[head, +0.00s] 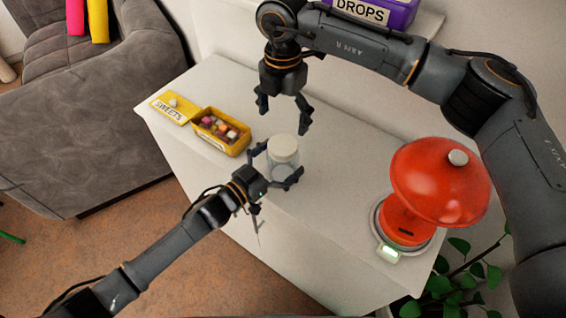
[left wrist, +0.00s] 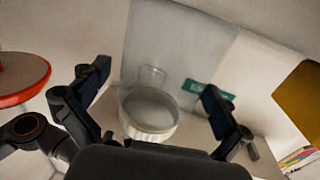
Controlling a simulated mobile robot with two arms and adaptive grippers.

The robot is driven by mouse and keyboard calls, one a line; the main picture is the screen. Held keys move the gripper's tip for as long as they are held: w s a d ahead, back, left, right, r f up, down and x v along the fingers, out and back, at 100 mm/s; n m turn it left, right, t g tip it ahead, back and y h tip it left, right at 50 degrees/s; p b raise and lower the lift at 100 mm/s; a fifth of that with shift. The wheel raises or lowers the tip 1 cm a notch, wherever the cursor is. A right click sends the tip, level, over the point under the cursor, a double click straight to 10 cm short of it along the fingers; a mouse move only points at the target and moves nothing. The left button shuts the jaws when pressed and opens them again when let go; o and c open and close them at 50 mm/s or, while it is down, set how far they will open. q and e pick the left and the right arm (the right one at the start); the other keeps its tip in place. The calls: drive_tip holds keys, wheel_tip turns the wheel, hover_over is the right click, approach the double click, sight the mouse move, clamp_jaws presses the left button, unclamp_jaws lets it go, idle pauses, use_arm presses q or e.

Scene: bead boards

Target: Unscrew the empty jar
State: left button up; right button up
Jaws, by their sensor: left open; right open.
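The clear glass jar (head: 281,173) stands upright on the white cabinet top with its whitish lid (head: 284,149) on. It looks empty. My left gripper (head: 277,166) is open, with its fingers on either side of the jar; I cannot tell whether they touch it. In the left wrist view the jar (left wrist: 148,112) sits between the two spread fingers (left wrist: 155,92). My right gripper (head: 283,112) is open and empty, pointing down above and just behind the lid.
A yellow tin (head: 236,148) of sweets, its labelled lid (head: 169,108) open, lies left of the jar. A red domed device (head: 440,182) stands at the right. A purple DROPS box (head: 375,10) sits at the back. The cabinet top (head: 335,170) between jar and red device is clear.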

sight(284, 144)
use_arm(q)
drive_tip(key=shift+c, duration=1.1)
drive_tip(key=c, duration=1.8)
clamp_jaws()
use_arm(e)
drive_tip(key=m, duration=0.4)
drive_tip(key=shift+f, duration=0.3)
wheel_tip(284, 144, down, 7)
drive_tip(key=shift+f, duration=0.2)
